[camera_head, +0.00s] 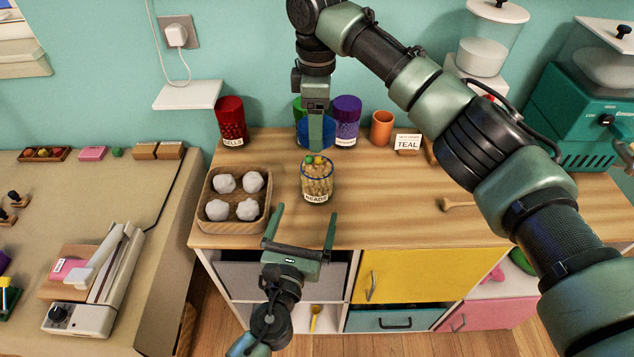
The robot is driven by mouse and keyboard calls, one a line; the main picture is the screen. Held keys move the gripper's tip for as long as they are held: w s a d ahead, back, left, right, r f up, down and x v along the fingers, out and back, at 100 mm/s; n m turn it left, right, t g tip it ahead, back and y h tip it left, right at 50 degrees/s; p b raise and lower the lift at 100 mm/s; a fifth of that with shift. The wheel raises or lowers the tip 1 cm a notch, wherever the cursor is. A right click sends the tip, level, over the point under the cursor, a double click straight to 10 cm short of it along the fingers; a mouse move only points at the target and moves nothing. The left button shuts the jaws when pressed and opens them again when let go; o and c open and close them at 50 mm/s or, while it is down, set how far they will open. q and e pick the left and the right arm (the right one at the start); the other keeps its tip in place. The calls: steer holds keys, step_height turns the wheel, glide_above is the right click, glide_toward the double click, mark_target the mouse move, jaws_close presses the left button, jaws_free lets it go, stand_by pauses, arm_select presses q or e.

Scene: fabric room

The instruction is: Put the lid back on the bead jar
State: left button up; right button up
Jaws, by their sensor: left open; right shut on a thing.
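The bead jar (317,186) stands upright and open on the wooden counter. It has a blue rim, a BEADS label and tan beads inside, with a green and a yellow one on top. My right gripper (316,140) points down just behind and above the jar. It is shut on the blue lid (331,133), which is partly hidden by the gripper and held apart from the jar. My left gripper (301,228) is open and empty at the counter's front edge, its fingers pointing towards the jar from the front.
A wooden tray (235,226) with several white balls lies left of the jar. Behind are a red BELLS jar (231,123), a purple jar (347,122), a partly hidden green jar and an orange cup (382,128).

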mark_target(313, 193)
arm_select(q)
steer(key=x, duration=1)
jaws_close()
arm_select(e)
steer(key=shift+f, duration=2.45)
